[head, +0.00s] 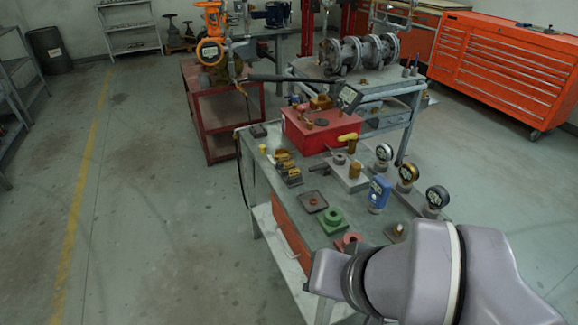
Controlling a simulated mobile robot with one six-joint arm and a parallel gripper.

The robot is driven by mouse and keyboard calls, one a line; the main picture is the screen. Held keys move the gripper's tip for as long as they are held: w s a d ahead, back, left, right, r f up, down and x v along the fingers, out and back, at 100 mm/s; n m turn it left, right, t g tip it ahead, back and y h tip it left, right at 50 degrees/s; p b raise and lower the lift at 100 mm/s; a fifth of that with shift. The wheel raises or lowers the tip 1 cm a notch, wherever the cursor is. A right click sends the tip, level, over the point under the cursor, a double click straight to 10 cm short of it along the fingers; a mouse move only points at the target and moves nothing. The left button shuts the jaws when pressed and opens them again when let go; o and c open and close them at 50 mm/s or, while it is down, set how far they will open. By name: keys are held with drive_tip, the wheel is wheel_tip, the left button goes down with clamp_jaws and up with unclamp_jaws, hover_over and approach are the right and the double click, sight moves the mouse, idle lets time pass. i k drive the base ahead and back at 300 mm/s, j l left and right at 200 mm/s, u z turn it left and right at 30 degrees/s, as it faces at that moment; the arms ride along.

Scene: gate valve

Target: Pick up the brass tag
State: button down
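I cannot pick out the brass tag for certain at this size. Several small yellow-brown pieces lie on the workbench (292,208), among them a dark and yellow cluster (287,167) near its left edge. A brass-coloured cylinder (355,170) stands on a grey block. More small brown pieces (320,102) lie on top of the red box (318,132). My arm covers the lower right of the view and hides the near right part of the bench. My gripper does not show.
Green (332,219) and red flanged parts sit near the front. A red cart (212,120) stands behind left. A red tool cabinet (500,68) stands at right. The left floor is clear.

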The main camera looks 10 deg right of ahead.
sight(294, 172)
drive_tip(key=i+j+z, duration=0.1)
drive_tip(key=j, duration=0.25)
drive_tip(key=i+j+z, duration=0.15)
drive_tip(key=i+j, duration=0.15)
drive_tip(key=i+j+z, duration=0.1)
drive_tip(key=j, duration=0.35)
drive_tip(key=i+j+z, duration=0.15)
drive_tip(key=j, duration=0.25)
drive_tip(key=i+j+z, duration=0.15)
drive_tip(key=i, duration=0.2)
drive_tip(key=i+z, duration=0.1)
drive_tip(key=i, duration=0.3)
